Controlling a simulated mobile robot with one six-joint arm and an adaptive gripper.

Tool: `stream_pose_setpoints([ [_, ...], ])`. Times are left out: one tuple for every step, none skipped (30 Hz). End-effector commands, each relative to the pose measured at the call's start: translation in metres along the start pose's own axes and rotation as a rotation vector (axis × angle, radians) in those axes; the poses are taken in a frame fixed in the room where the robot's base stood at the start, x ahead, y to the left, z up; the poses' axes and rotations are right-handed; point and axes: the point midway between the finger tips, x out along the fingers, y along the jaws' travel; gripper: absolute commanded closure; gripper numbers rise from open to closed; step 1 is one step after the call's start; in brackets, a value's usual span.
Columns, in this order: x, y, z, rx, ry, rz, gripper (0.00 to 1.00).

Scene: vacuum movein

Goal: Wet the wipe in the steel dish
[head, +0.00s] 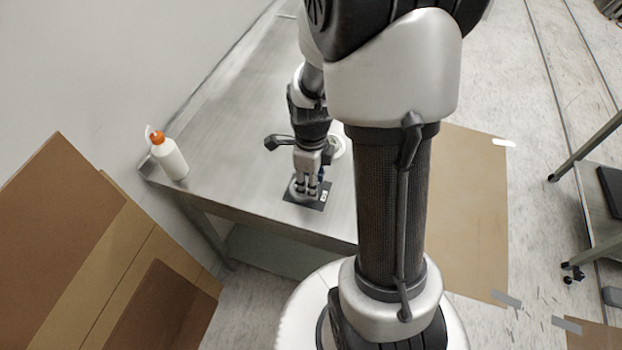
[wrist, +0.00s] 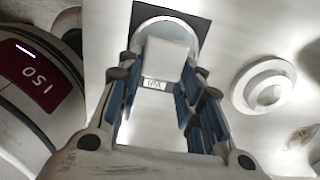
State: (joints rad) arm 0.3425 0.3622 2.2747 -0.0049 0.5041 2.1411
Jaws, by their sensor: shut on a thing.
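The steel dish (wrist: 166,20) is round and shallow and lies on a dark square mat (wrist: 202,14) with a label reading IPA. The mat also shows on the table in the head view (head: 317,204). My gripper (wrist: 166,72) has blue-padded fingers. It is shut on the wipe (wrist: 168,58), a small white square that shows between the fingers, overlapping the dish. In the head view my gripper (head: 307,186) points down over the mat and hides most of the dish. I cannot tell whether the wipe touches the dish's bottom.
A steel table (head: 225,115) bears these things. A white round part (wrist: 240,92) lies right of the dish. A large metal part with a dark red label (wrist: 32,75) is at the left. A white bottle with an orange cap (head: 171,160) stands at the table's left corner. Cardboard (head: 100,235) stands at the left.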

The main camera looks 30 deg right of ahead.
Motion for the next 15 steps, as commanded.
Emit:
stream_pose_setpoints([
  [-0.008, -0.001, 0.0, 0.0, -0.001, -0.001, 0.85],
  [-0.011, -0.001, 0.0, 0.0, -0.001, -0.002, 0.85],
  [-0.014, -0.001, 0.0, 0.0, -0.001, -0.002, 0.85],
  [-0.017, -0.001, 0.0, 0.0, -0.001, -0.002, 0.85],
  [-0.019, -0.001, 0.0, 0.0, -0.001, -0.002, 0.85],
  [-0.022, -0.001, 0.0, 0.0, -0.001, -0.002, 0.85],
  [-0.025, -0.001, 0.0, 0.0, -0.001, -0.002, 0.85],
  [-0.027, -0.001, 0.0, 0.0, -0.001, -0.002, 0.85],
  [-0.03, -0.001, 0.001, 0.0, -0.001, -0.002, 0.85],
  [-0.033, -0.001, 0.001, 0.0, -0.002, -0.002, 0.85],
  [-0.035, -0.001, 0.001, 0.0, -0.002, -0.002, 0.85],
  [-0.038, -0.001, 0.001, 0.0, -0.002, -0.003, 0.85],
  [-0.041, -0.001, 0.001, 0.0, -0.002, -0.003, 0.85],
  [-0.043, -0.001, 0.001, 0.0, -0.002, -0.003, 0.85],
  [-0.047, -0.001, 0.001, 0.0, -0.002, -0.003, 0.85],
])
